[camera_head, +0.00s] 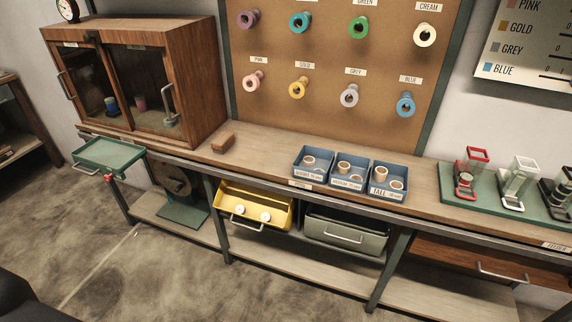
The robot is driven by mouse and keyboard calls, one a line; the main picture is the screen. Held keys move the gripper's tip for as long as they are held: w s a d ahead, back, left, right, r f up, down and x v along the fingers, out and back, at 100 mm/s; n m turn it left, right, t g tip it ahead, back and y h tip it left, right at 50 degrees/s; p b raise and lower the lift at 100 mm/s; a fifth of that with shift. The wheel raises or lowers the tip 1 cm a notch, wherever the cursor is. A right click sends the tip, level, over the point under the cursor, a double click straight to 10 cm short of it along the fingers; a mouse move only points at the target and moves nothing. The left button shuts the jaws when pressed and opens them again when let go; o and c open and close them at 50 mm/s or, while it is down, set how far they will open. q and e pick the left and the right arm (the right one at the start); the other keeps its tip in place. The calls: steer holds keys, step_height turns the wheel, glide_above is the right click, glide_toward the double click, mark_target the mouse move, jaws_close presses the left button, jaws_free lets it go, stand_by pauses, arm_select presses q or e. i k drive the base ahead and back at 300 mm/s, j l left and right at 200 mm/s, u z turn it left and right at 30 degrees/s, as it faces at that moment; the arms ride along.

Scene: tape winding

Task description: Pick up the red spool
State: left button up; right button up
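I cannot make out a separate red spool for certain. The spools on the pegboard (320,65) are purple, teal, green, cream, pink (254,82), gold, grey and blue; none is red. Neither of my grippers is in view.
A wooden cabinet (183,75) with glass doors holds small items. Blue bins (312,175) with rolls and a brown block (223,142) sit on the bench. A yellow drawer (248,222) with white rolls is pulled out below. The floor in front is clear.

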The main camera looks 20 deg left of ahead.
mark_target(240, 209)
steer(key=k+j+u, duration=0.1)
steer(key=j, duration=0.2)
steer(key=k+j+u, duration=0.1)
steer(key=k+j, duration=0.15)
steer(key=k+j+u, duration=0.15)
steer(key=j, duration=0.3)
steer(key=z, duration=1.25)
steer(key=u, duration=1.35)
